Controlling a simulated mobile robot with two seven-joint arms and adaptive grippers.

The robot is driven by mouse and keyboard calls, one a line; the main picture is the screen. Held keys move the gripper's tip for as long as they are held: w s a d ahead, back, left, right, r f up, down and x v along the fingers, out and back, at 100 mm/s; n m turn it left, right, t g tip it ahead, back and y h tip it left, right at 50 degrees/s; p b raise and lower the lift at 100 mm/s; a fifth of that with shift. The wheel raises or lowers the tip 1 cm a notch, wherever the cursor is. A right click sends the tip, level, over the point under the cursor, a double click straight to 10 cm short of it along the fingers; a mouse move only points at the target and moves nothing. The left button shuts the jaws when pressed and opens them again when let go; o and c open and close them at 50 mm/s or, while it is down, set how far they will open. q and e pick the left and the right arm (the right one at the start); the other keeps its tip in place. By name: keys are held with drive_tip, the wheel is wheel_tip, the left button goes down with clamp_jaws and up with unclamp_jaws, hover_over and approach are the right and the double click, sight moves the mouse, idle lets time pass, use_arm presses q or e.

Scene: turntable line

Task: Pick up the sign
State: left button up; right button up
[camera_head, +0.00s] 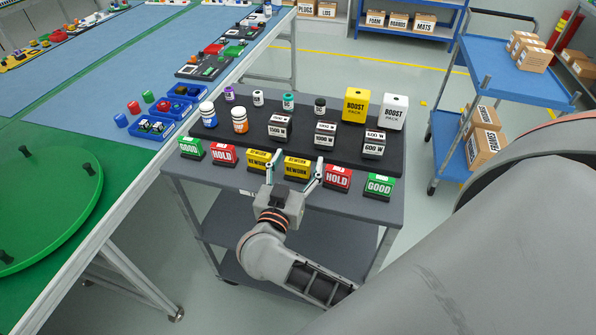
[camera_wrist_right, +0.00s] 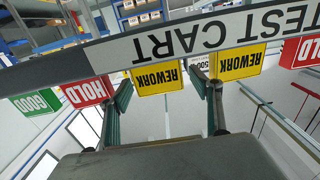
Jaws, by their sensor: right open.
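A row of small block-like signs stands along the front of the grey cart. From left to right they are a green GOOD sign (camera_head: 191,149), a red HOLD sign (camera_head: 223,155), a yellow REWORK sign (camera_head: 258,160), a second yellow REWORK sign (camera_head: 297,168), a red HOLD sign (camera_head: 338,178) and a green GOOD sign (camera_head: 379,186). My right gripper (camera_head: 293,176) is open and empty at the cart's front edge. Its fingers straddle the view of the right REWORK sign, which shows upside down in the wrist view (camera_wrist_right: 158,78). Contact cannot be told. My left gripper is out of view.
Behind the signs, a black mat (camera_head: 375,161) holds bottles, wattage blocks and two BOOST PACK boxes (camera_head: 356,104). A work line with a green turntable (camera_head: 45,205) is at left. A blue shelf cart (camera_head: 515,75) stands at right.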

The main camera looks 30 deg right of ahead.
drive_tip(key=c, duration=1.3)
drive_tip(key=shift+o, duration=0.2)
